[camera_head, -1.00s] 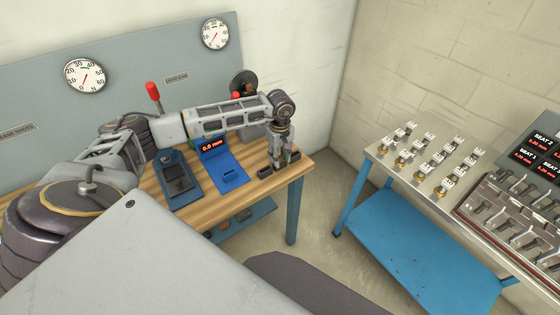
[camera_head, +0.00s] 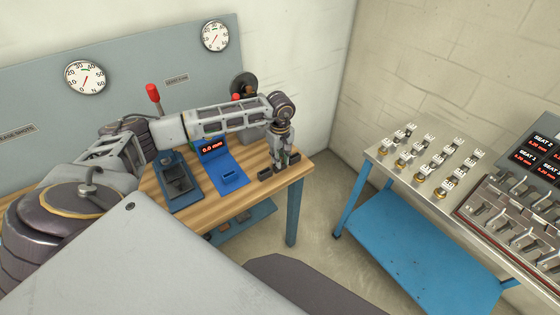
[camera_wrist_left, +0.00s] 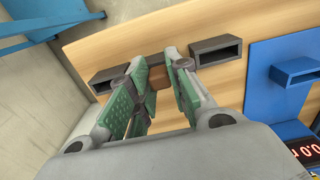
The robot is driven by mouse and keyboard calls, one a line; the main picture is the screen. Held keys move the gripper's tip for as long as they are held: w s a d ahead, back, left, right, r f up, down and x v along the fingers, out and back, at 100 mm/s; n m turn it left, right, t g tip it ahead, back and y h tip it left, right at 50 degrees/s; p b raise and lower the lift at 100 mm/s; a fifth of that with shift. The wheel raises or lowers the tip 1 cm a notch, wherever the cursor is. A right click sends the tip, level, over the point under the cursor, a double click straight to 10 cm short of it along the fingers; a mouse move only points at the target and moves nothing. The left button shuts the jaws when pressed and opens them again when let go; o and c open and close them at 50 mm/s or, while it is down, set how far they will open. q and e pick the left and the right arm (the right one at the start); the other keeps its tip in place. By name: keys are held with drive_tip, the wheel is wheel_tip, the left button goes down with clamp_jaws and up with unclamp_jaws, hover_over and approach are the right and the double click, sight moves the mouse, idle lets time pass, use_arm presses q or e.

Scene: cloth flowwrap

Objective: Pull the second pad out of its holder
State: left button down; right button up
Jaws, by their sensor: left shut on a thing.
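My left gripper (camera_head: 281,165) points down over the right end of the wooden bench. In the left wrist view its green-padded fingers (camera_wrist_left: 158,78) are close together on a small brown pad (camera_wrist_left: 159,74), mostly hidden between them. My right gripper is not seen.
A blue gauge stand (camera_head: 228,178) reading 0.0 mm and a dark blue fixture (camera_head: 180,188) stand left of the holders. The bench's right edge is close to the holders. A steel table (camera_head: 390,174) with several small metal parts stands apart on the right.

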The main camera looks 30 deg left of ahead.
use_arm(q)
drive_tip(key=shift+r, duration=0.15)
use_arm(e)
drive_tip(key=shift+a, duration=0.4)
use_arm(q)
drive_tip(key=shift+r, duration=0.2)
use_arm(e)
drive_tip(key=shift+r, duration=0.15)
use_arm(q)
drive_tip(key=shift+r+p, duration=0.5)
drive_tip(key=shift+r, duration=0.65)
drive_tip(key=shift+r+p, duration=0.4)
drive_tip(key=shift+r, duration=0.5)
drive_tip(key=shift+r+p, duration=0.3)
drive_tip(key=shift+r, duration=0.55)
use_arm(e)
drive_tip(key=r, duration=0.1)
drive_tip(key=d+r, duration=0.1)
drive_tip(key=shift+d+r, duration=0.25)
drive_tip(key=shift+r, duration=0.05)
